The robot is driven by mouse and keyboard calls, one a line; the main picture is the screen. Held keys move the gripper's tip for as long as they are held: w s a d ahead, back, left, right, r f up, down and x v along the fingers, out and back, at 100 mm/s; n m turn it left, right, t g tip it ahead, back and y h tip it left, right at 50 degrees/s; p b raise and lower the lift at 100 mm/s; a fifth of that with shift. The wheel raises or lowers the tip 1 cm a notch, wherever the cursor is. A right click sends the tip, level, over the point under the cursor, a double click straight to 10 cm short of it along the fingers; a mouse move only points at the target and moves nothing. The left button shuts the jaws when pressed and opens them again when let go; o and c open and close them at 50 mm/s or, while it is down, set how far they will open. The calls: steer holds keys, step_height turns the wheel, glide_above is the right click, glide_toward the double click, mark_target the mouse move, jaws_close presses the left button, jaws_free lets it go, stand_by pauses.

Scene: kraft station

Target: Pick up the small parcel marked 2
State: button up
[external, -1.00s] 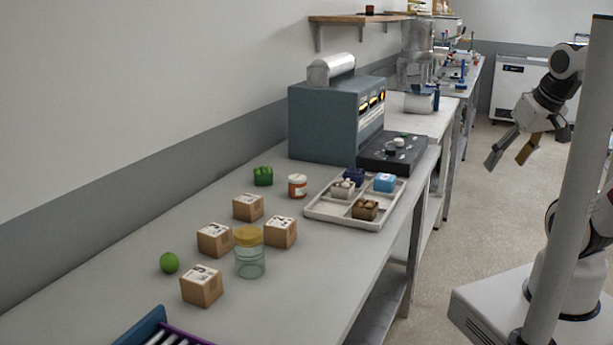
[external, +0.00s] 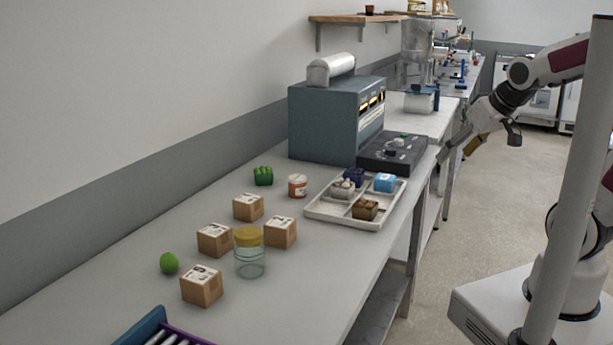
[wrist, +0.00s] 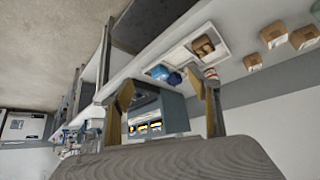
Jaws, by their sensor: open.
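Several small brown parcels with white labels stand on the grey bench in the external view: one at the back (external: 248,207), one at the left (external: 214,240), one at the right (external: 281,232) and one at the front (external: 202,286). The label marks are too small to read, so I cannot tell which is marked 2. In the wrist view, parcels show at the upper right, one of them here (wrist: 304,38). My gripper (external: 458,153) is open and empty beyond the bench's right edge, well away from the parcels. Its two fingers also show in the wrist view (wrist: 165,100).
A lidded glass jar (external: 250,258) stands close to the right and front parcels. A green ball (external: 169,263), a green item (external: 263,176), a white-lidded jar (external: 297,186) and a divided tray (external: 321,211) share the bench. A large machine (external: 325,120) stands behind.

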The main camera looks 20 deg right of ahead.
steer(key=w+a+f+n+t+y, duration=0.1)
steer(key=w+a+f+n+y, duration=0.15)
steer(key=w+a, duration=0.5)
steer(key=n+t+y, duration=0.1)
steer(key=n+y, duration=0.2)
steer(key=y, duration=0.1)
glide_toward(290, 224)
steer(key=w+d+r, duration=0.2)
steer(key=w+d, duration=0.5)
steer(key=w, duration=0.1)
steer(key=s+a+f, duration=0.1)
steer(key=a, duration=0.2)
steer(key=s+a+f+n+y, duration=0.1)
steer(key=a+f, duration=0.1)
steer(key=a, duration=0.1)
steer(key=s+a+f+n+y, duration=0.1)
steer(key=s+a+f, duration=0.1)
steer(key=a, duration=0.1)
steer(key=shift+s+a+y, duration=0.15)
steer(key=shift+a+y, duration=0.05)
steer(key=shift+y, duration=0.05)
steer(key=shift+x, duration=1.3)
steer(key=shift+f, duration=0.15)
